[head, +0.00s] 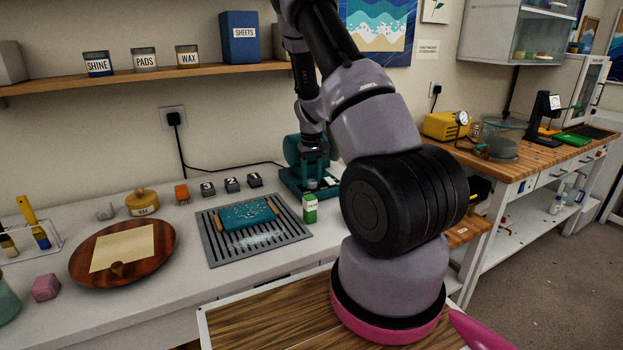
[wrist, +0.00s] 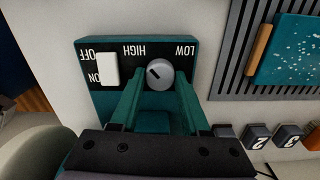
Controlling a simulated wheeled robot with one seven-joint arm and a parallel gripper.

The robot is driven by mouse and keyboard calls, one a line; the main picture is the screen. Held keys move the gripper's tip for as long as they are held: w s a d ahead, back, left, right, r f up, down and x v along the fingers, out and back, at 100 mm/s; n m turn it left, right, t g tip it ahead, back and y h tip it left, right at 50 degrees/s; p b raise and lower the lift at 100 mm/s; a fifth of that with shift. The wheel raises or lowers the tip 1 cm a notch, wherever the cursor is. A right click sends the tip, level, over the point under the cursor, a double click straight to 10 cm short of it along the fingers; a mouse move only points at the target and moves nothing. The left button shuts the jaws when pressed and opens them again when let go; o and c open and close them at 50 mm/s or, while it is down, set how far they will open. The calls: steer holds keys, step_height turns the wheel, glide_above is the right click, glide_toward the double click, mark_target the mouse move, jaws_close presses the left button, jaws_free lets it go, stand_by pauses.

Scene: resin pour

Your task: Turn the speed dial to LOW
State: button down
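The teal machine (head: 293,180) stands at the back of the white counter, under my arm. In the wrist view its black label panel (wrist: 118,50) shows inverted: OFF and ON at left beside a white switch (wrist: 109,70), then HIGH and LOW. The grey round speed dial (wrist: 161,78) sits below these words, its dark pointer mark slanting up-left, toward HIGH. My gripper (wrist: 160,74) is open, with one finger on each side of the dial. A narrow gap seems to show at each side; contact is unclear. In the head view the dial is hidden.
A slatted grey rack (head: 212,239) with a teal board (head: 247,215) lies left of the machine.

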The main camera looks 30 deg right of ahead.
steer(key=shift+m, duration=0.4)
steer(key=m, duration=0.7)
steer(key=shift+m, duration=0.3)
steer(key=m, duration=0.3)
steer(key=shift+m, duration=2.2)
steer(key=shift+c, duration=1.9)
jaws_free()
